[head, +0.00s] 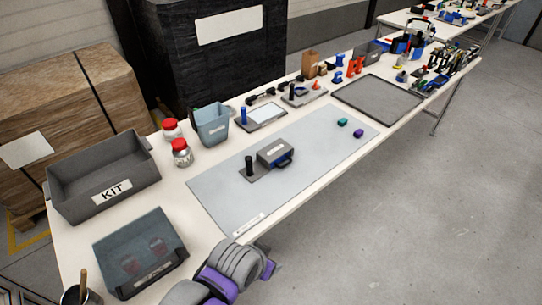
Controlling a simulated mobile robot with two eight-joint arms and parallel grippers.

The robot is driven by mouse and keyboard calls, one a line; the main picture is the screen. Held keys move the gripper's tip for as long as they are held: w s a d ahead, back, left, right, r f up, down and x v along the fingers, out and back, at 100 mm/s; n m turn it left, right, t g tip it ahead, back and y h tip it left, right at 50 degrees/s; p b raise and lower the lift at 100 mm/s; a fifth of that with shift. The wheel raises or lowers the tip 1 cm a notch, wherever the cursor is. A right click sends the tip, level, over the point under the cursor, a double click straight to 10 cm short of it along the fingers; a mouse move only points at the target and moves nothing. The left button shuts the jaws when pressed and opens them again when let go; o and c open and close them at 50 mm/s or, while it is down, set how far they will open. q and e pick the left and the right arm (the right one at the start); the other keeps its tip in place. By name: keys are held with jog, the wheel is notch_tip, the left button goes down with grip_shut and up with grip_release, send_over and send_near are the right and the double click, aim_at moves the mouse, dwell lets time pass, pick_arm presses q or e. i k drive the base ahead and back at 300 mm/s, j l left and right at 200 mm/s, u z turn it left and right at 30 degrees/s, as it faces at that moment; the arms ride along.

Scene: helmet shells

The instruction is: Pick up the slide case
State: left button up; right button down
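A small grey case (270,148) with a pale label and a dark blue front part stands near the middle of the blue-grey mat (320,142). A black upright post (249,166) on a flat grey plate stands just left of it. At the near left lies a dark shallow box (140,252) with a see-through bluish top and a label; red-topped shapes show through or in the top. The label writing is too small to read, so I cannot tell for sure which is the slide case. Neither gripper's fingers show; one grey and purple arm of mine enters at the bottom.
A grey KIT bin (103,175) stands at the left, with red-lidded jars (181,152) and a blue-grey bin (212,126) along the back. A dark tray (377,98) and several small items fill the far end. The mat's near right half is mostly clear.

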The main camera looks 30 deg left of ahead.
aim_at(252, 171)
jog(key=i+j+u, duration=0.1)
jog(key=i+u, duration=0.5)
jog(key=u, duration=0.2)
jog(key=i+l+u, duration=0.1)
jog(key=i+u, duration=0.3)
jog(key=k, duration=0.1)
